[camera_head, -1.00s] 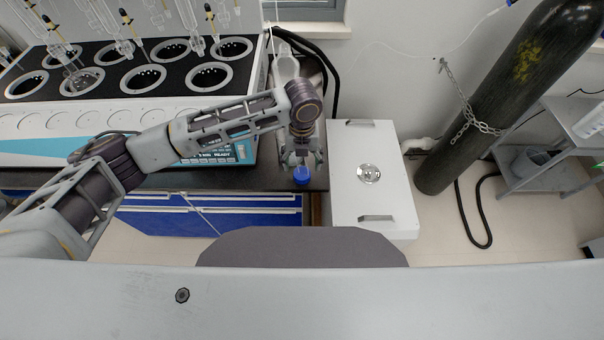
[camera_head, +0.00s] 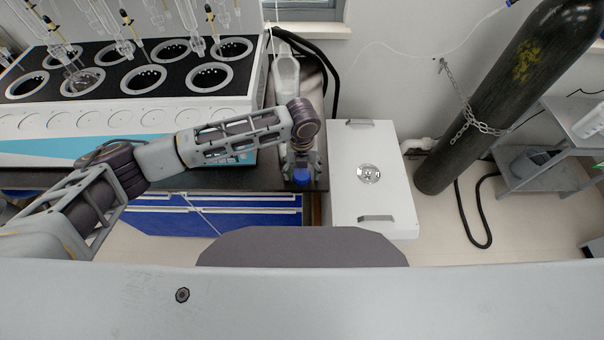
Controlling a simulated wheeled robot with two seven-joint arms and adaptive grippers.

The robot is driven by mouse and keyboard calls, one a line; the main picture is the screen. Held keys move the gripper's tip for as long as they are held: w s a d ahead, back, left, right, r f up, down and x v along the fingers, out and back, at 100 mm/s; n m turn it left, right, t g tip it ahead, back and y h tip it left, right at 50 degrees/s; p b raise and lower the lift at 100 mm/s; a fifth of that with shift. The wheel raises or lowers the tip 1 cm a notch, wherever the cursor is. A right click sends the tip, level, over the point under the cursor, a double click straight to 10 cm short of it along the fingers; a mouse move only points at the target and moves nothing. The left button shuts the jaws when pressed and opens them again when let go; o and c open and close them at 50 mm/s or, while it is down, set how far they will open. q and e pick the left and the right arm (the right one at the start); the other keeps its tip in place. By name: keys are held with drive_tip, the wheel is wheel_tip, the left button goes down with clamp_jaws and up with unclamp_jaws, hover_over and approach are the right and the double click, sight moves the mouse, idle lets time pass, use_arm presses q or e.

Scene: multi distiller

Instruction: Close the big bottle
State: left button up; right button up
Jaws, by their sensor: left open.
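The big bottle (camera_head: 286,72) is clear and stands on the dark bench behind my left arm's wrist; its lower part is hidden by the wrist. A blue cap (camera_head: 302,177) lies at the bench's front edge, at the tips of my left gripper (camera_head: 301,166). The gripper points down at it and its jaws are open; I cannot tell whether the fingers touch the cap. My right gripper is not in view.
A white multi-position distiller (camera_head: 225,108) with glassware fills the bench to the left. A white box (camera_head: 372,205) stands right of the bench. A chained dark gas cylinder (camera_head: 500,95) leans at the right. Blue drawers (camera_head: 220,216) are under the bench.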

sight(302, 171)
use_arm(q)
drive_tip(key=shift+f, duration=0.15)
idle(0.3)
drive_tip(key=c, duration=0.7)
wheel_tip(302, 171, up, 18)
drive_tip(key=shift+r, duration=0.1)
idle(0.5)
idle(0.5)
